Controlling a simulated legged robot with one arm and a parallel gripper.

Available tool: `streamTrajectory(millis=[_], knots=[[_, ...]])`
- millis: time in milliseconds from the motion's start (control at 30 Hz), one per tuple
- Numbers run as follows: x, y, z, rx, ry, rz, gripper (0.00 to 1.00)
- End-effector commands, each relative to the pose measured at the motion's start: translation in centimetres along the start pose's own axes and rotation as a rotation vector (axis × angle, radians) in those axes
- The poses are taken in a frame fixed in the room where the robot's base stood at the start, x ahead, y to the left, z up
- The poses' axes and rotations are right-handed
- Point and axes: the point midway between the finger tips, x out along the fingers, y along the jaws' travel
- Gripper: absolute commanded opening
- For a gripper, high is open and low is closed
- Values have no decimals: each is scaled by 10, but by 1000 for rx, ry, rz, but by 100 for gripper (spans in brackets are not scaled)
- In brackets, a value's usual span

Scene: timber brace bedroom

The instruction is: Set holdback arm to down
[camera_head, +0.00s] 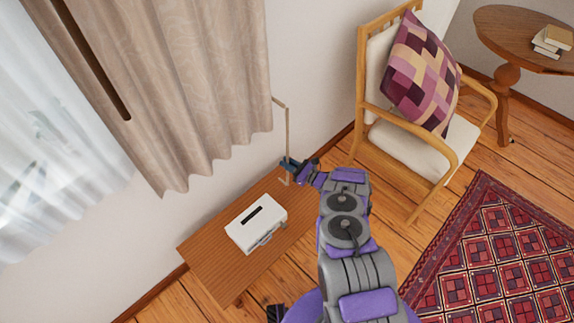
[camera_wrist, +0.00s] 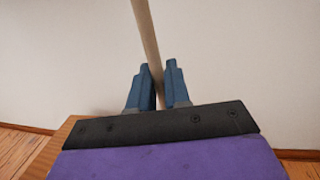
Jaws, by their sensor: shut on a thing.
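The holdback arm is a thin, pale wooden rod (camera_head: 287,130) by the right edge of the curtain. A short upper piece slants from the curtain edge, and the long part hangs down close to the wall. My gripper (camera_head: 289,164) is shut on the lower part of the rod, above the wooden table. In the wrist view the rod (camera_wrist: 146,35) runs up from between the two blue fingers (camera_wrist: 160,88), tilted slightly to the left.
A beige curtain (camera_head: 185,80) hangs left of the rod. A low wooden table (camera_head: 205,255) with a white box (camera_head: 256,223) stands below my gripper. An armchair (camera_head: 415,150) with a checkered cushion (camera_head: 420,75) is to the right. A red rug (camera_head: 490,260) lies on the floor.

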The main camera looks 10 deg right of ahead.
Motion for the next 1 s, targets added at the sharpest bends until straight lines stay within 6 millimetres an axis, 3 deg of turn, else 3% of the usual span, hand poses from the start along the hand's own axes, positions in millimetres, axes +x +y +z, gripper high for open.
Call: streamTrajectory(millis=[533,567,700,1000], knots=[[-1,-7,0,-26,3,-3,0],[-1,-8,0,-26,3,-4,18],[-2,-7,0,-26,3,-4,30],[-4,-6,0,-24,4,-1,30]])
